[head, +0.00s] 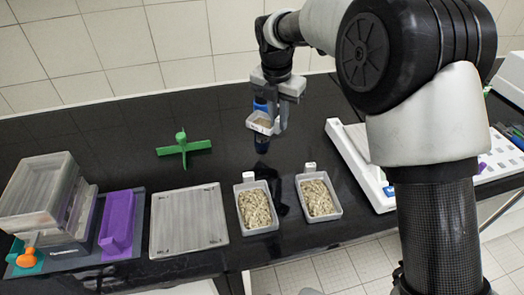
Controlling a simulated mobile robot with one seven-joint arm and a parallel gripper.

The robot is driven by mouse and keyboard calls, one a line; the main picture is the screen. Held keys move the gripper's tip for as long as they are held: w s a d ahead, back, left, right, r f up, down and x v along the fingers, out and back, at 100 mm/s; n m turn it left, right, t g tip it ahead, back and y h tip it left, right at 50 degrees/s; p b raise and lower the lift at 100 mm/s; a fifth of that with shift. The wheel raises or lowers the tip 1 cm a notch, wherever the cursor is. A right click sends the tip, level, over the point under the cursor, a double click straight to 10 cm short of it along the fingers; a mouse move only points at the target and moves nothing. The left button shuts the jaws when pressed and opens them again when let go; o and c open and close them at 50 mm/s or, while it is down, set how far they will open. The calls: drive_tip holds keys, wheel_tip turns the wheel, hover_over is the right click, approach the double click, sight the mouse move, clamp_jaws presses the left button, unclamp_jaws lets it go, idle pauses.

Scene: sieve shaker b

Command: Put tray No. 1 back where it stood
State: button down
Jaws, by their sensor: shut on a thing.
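My gripper (272,108) is at the back middle, held above the black counter. It is shut on a small pale tray-like thing (261,123) with brownish contents. No number can be read on it. Something blue shows behind it, between the fingers. Two pale trays filled with grains stand upright on the counter nearer the front: a left one (257,207) and a right one (319,197). Each has a small white tab at its back end. Their numbers cannot be read, so I cannot tell which tray is No. 1.
Left of the grain trays lies a flat grey plate (188,220). A green cross-shaped piece (183,149) stands behind. A white device (362,160) is on the right. Bare counter surrounds the green piece.

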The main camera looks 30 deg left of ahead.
wheel_tip(320, 180, down, 10)
drive_tip(key=shift+r+b, duration=0.15)
drive_tip(key=shift+b, duration=0.2)
drive_tip(key=shift+f, duration=0.25)
drive_tip(key=c, duration=1.7)
unclamp_jaws()
drive_tip(key=shift+r, duration=0.1)
drive_tip(key=r, duration=0.4)
drive_tip(key=s+r, duration=0.1)
drive_tip(key=r, duration=0.3)
drive_tip(key=r+p, duration=0.1)
drive_tip(key=r, duration=0.3)
drive_tip(key=shift+s+r, duration=0.1)
drive_tip(key=shift+s, duration=0.3)
